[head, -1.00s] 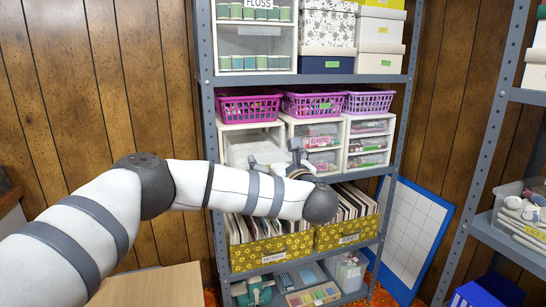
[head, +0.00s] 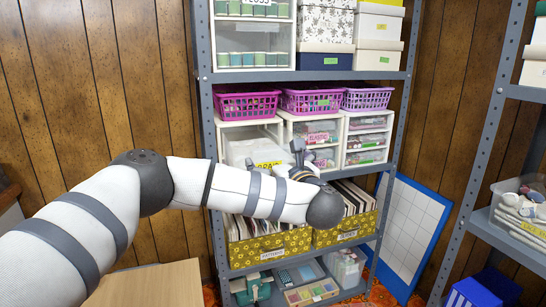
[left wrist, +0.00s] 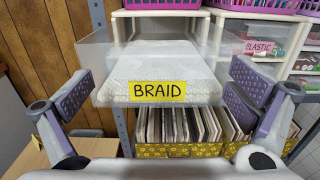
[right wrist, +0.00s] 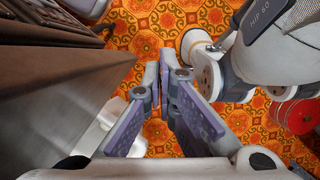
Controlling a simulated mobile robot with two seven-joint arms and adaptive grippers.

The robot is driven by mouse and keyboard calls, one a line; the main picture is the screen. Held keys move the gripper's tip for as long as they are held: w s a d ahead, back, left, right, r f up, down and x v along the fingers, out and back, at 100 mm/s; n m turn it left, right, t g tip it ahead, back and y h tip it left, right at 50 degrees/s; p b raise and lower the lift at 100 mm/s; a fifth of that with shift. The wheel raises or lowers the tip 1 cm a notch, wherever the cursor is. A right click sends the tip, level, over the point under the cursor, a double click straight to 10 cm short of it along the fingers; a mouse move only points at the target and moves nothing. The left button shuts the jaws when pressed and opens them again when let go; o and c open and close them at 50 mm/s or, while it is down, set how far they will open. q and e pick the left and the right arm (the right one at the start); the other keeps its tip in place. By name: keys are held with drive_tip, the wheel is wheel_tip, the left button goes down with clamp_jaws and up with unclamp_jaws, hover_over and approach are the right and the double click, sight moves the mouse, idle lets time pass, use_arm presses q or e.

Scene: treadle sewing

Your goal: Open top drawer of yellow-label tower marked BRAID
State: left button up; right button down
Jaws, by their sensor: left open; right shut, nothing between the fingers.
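The clear top drawer (left wrist: 206,60) stands pulled out of its white tower (left wrist: 162,12) in the left wrist view, with folded white braid inside. Its yellow BRAID label (left wrist: 157,91) faces me. In the head view the label (head: 266,165) shows partly behind my left arm. My left gripper (left wrist: 163,88) is open, one finger on each side of the drawer front, with no clear contact on either side. In the head view my left gripper (head: 277,160) is in front of the towers. My right gripper (right wrist: 166,78) is shut and empty, over the patterned floor.
Purple baskets (head: 247,105) stand on top of the towers. The ELASTIC tower (left wrist: 258,47) is directly to the right. Yellow floral file boxes (head: 270,248) stand on the shelf below. A brown panel (right wrist: 60,85) is left of my right gripper.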

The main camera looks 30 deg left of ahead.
use_arm(q)
drive_tip(key=v, duration=0.5)
drive_tip(key=shift+s+d, duration=0.15)
